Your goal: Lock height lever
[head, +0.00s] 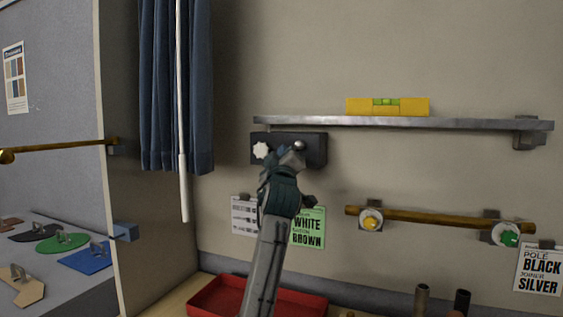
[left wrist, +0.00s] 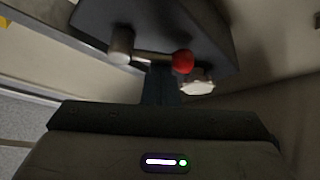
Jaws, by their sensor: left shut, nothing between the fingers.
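A dark box (head: 316,150) is mounted on the wall under the left part of the shelf. It bears a white star-shaped knob (head: 261,150) and a rounded silver end (head: 299,146). In the left wrist view the box (left wrist: 150,22) shows from close by, with a silver post (left wrist: 121,45), a lever tipped with a red ball (left wrist: 183,62) and the white knob (left wrist: 197,87). My left gripper (head: 284,158) is shut and empty in front of the box, hiding part of its face. In the left wrist view its dark fingers (left wrist: 160,85) reach near the red ball; contact cannot be told.
A metal shelf (head: 400,122) holding a yellow level (head: 362,106) runs above the box. A blue curtain (head: 190,80) with a white wand (head: 183,190) hangs at left. A brass pole (head: 430,217) is at right. A red tray (head: 300,304) lies below.

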